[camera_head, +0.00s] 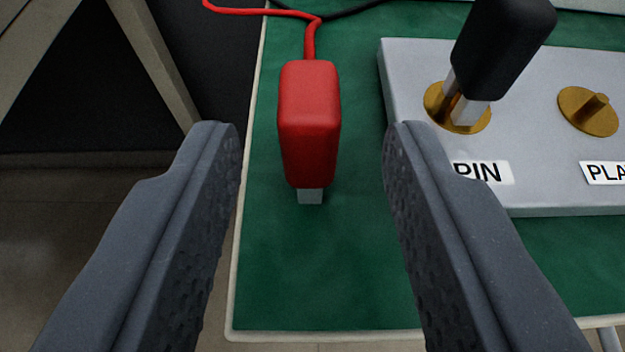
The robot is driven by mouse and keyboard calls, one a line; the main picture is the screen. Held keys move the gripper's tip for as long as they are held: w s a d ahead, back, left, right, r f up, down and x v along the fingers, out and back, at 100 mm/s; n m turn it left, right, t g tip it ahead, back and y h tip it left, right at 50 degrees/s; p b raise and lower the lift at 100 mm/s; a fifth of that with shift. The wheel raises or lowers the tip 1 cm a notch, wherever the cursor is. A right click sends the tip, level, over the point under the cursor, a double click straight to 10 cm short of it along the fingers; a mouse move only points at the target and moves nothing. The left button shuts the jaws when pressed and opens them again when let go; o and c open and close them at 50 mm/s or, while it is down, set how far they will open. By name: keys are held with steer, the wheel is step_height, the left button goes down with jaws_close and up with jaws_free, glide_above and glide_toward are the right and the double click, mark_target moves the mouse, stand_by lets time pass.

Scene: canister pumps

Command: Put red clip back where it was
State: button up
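The red clip (309,122) is a red block with a short metal tip at its lower end and a red cable leaving its upper end. It is over the green mat, left of the grey terminal block. My gripper (313,140) is open, with one dark finger on each side of the red clip and a gap on both sides. A black clip (500,45) is on the brass post by the "PIN" label (484,172). A second brass post (589,109), by a label reading "PLA", cut off at the right edge, has no clip on it.
The grey terminal block (550,195) stands close to the right finger. The green mat (310,290) is bare in front of the red clip, with its edge at the left. A red cable (240,11) and a black cable (345,11) run along the back.

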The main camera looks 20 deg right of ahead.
steer(key=p+v, duration=0.1)
steer(key=v, duration=0.7)
steer(key=shift+s+a+p, duration=0.15)
steer(key=shift+s+p, duration=0.2)
steer(key=shift+r, duration=0.1)
steer(key=w+a+r+n+t+y, duration=0.1)
steer(key=a+r+y, duration=0.15)
steer(key=r, duration=0.95)
steer(key=w+a+r+n+t+y, duration=0.1)
steer(key=a+r, duration=0.3)
steer(key=r, duration=0.8)
steer(key=s+d+r, duration=0.2)
steer(key=s+r, duration=0.5)
steer(key=r, duration=0.4)
steer(key=s+d+r+n, duration=0.1)
steer(key=s+d+r, duration=0.1)
steer(key=s+r, duration=0.5)
step_height(320, 180, up, 5)
steer(key=shift+s+f+t, duration=0.1)
steer(key=shift+s+t, duration=0.05)
steer(key=shift+t, duration=0.15)
step_height(320, 180, up, 7)
steer(key=p, duration=0.7)
